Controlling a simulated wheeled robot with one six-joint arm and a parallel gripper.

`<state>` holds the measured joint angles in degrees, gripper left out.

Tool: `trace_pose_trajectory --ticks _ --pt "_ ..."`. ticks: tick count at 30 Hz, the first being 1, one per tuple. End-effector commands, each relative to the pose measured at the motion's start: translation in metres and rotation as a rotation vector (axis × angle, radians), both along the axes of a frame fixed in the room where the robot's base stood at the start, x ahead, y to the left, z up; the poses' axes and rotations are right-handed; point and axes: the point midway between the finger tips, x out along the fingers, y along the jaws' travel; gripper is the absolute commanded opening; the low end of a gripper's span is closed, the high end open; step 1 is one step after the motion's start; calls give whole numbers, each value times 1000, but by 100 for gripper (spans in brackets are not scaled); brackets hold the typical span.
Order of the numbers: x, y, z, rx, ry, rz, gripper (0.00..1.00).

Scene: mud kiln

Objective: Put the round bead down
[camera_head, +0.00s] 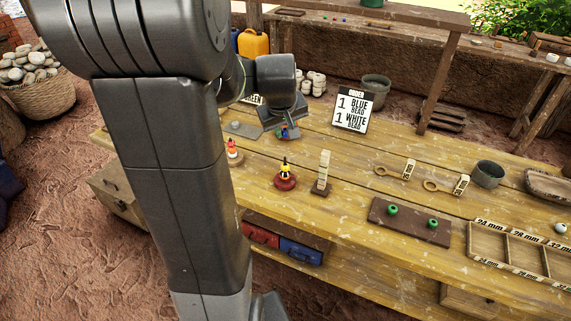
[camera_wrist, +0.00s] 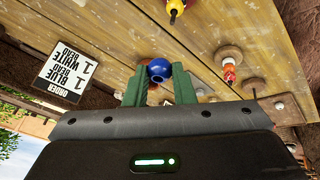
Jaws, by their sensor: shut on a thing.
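My gripper (camera_wrist: 158,74) is shut on a round blue bead (camera_wrist: 159,69), which sits between the green fingertips in the wrist view. In the head view my gripper (camera_head: 285,131) is over the far left part of the wooden table (camera_head: 345,240), where the bead shows only as a small blue spot. I cannot tell whether the bead touches the table. The order card (camera_head: 351,108) stands to its right and reads 1 blue bead, 1 white bead. It also shows at the left of the wrist view (camera_wrist: 66,74).
Stacked-bead stands (camera_head: 285,178) and a pale post (camera_head: 323,170) stand nearer the front. A dark board (camera_head: 382,222) holds two green beads (camera_head: 392,209). A sectioned tray (camera_head: 475,248) marked 24, 28 and 32 mm lies at right. A grey cup (camera_head: 488,174) stands behind.

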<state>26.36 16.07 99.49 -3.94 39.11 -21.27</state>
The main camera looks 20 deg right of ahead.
Motion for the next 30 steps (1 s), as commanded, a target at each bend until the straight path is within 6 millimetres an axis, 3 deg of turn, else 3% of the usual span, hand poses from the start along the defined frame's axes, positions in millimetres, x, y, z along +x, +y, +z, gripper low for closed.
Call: trace_pose_trajectory --ticks 19,30 --pt "0 1 -87 2 5 1 2" --pt "0 0 -97 0 1 0 2"
